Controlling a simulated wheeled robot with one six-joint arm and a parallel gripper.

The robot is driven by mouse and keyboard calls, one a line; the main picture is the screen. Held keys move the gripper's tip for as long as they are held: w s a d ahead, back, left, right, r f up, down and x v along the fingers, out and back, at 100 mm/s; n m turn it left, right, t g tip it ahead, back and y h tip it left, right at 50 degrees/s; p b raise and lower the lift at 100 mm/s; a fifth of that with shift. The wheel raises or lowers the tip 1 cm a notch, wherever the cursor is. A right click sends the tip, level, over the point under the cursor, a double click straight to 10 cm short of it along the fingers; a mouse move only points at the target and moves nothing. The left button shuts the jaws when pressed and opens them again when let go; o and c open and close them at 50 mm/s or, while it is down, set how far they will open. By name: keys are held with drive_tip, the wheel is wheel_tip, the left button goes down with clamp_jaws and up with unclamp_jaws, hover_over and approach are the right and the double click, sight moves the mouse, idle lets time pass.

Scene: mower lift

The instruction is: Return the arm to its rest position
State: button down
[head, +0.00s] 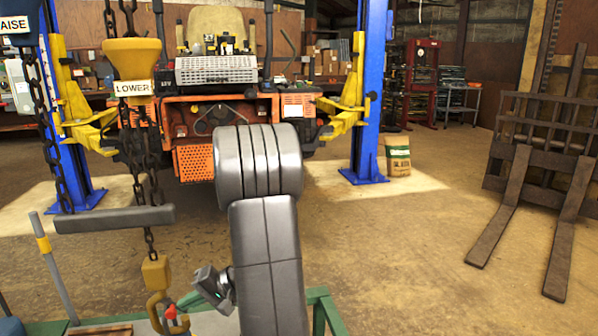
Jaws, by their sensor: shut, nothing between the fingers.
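My grey arm (268,262) rises from the bottom edge in the middle of the head view, with its thick rounded joint (258,165) at the top. A small metal and dark part with a green light, which looks like my gripper (211,285), sticks out left of the lower link. It is small and partly hidden behind the arm. I see nothing held in it. It points up and left, apart from the yellow hook to its left.
A chain with a yellow hook (157,300) hangs close left. The yellow LOWER pendant (134,62) and a grey bar (115,219) hang above. A green-framed table (318,300) is below. The orange mower (195,162) stands between blue lift posts (368,100). Floor at right is clear up to the forks (500,205).

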drive_tip(key=r+h+p, duration=0.1)
drive_tip(key=p, duration=0.3)
drive_tip(key=a+r+h+p, duration=0.1)
drive_tip(key=r+h+p, duration=0.1)
drive_tip(key=p, duration=0.3)
drive_tip(key=shift+t+h+p, duration=0.3)
drive_tip(key=shift+p, duration=0.25)
